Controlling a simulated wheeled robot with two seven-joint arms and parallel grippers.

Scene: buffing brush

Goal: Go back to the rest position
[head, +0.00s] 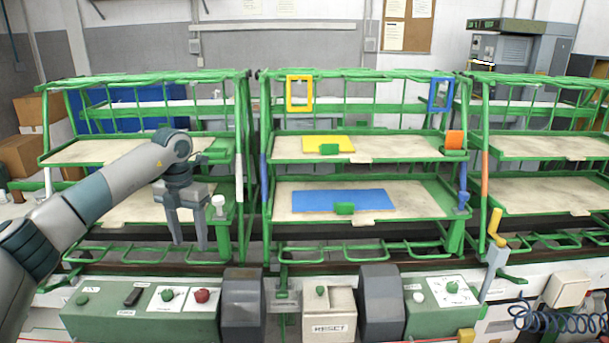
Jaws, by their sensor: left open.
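My left gripper (188,244) hangs from my left arm, which comes in from the left. Its two fingers point down and stand apart, with nothing between them. It is in front of the left green rack (243,150), above the control panel. My right gripper is not in view.
The middle rack has a yellow mat (328,144) on its upper shelf and a blue mat (344,200) on its lower shelf. A control panel (140,313) with buttons and a white box (329,311) stand in front. A yellow-handled lever (495,225) rises at right.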

